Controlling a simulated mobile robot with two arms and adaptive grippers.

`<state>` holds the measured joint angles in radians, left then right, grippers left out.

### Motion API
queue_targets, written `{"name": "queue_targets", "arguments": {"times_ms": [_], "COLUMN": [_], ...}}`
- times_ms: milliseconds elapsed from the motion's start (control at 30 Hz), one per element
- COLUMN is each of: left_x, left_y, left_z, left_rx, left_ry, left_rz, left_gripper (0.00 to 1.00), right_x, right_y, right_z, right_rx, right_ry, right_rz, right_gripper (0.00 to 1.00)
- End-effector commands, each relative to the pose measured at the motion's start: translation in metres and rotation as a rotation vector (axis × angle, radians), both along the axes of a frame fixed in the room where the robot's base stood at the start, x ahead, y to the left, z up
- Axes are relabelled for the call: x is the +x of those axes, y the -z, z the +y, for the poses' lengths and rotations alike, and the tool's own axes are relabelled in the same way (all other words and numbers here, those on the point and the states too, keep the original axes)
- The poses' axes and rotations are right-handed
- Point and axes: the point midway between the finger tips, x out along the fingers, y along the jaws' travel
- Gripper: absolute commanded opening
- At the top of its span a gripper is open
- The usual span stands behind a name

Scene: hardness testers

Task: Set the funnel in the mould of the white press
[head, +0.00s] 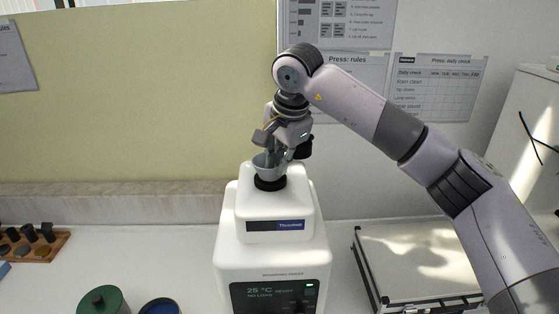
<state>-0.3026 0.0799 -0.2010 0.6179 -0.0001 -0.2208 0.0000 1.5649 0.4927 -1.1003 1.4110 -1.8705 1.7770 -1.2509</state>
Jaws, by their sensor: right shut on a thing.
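The white press (272,245) stands in the middle of the head view, with a lit display reading 25 °C. The mould shows as a dark ring (269,184) on top of the press. The grey funnel (264,167) is over this ring, its wide bowl up; its lower end is hidden, so I cannot tell how deep it sits. My right gripper (270,153) comes down from above and is shut on the funnel at its rim. My left gripper is not in view.
A green round container (103,300) and a blue dish (160,307) stand left of the press. A wooden rack (35,247) with dark pieces is at the far left. A flat pale-topped case (415,262) lies right of the press, under my right arm.

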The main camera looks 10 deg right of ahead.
Motion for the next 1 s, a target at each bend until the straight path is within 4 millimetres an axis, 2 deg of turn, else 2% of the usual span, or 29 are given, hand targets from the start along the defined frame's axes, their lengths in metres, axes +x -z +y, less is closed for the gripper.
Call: {"name": "queue_targets", "arguments": {"times_ms": [267, 300, 633, 1000], "left_x": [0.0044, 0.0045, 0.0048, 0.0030], "left_y": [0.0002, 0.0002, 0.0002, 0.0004], "left_z": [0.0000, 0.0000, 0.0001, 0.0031], "left_rx": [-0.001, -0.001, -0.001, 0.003], "left_ry": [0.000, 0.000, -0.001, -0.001], "left_rz": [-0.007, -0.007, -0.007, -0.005], "left_gripper": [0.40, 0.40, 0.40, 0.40], "right_x": [0.0000, 0.0000, 0.0000, -0.0008], "right_y": [0.0013, 0.0012, 0.0013, -0.0027], "right_z": [0.0002, 0.0001, 0.0002, 0.0001], "right_rx": [0.000, 0.000, 0.000, 0.001], "right_ry": [0.000, 0.000, 0.000, 0.000], "right_rz": [0.000, 0.000, 0.000, -0.002], "right_gripper": [0.00, 0.12, 0.34, 0.35]}}
